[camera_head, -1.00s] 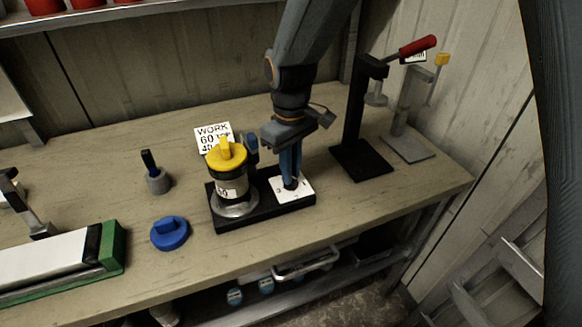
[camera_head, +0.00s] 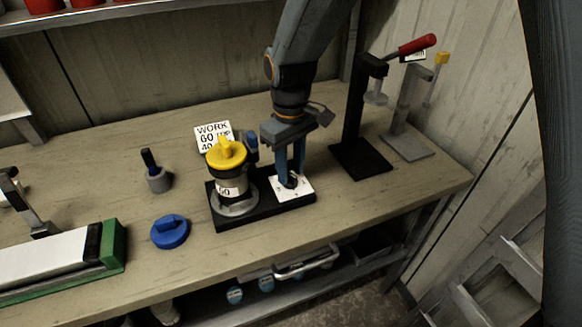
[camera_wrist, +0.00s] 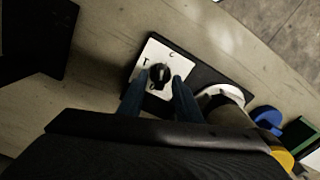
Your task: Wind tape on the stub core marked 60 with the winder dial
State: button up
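The stub core marked 60 (camera_head: 231,188) stands upright on the round grey base of the black winder (camera_head: 257,207), with a yellow knobbed cap (camera_head: 226,153) on top. The winder dial (camera_wrist: 160,74) is a black knob on a white lettered plate (camera_wrist: 149,53) at the winder's other end. My gripper (camera_head: 290,178) points down over the dial. Its two blue fingers stand apart, one on each side of the knob, and the wrist view shows gaps between the fingers and the knob (camera_wrist: 160,82). The gripper holds nothing.
A "WORK 60" card (camera_head: 212,131) stands behind the winder. A blue knobbed disc (camera_head: 170,231) and a grey peg holder (camera_head: 158,180) are to the left. A black stand with a red handle (camera_head: 362,155) and a grey clamp stand (camera_head: 407,145) are to the right.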

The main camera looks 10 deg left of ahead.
aim_at(290, 174)
jog(key=shift+r+b, duration=0.75)
jog(key=shift+r, duration=3.15)
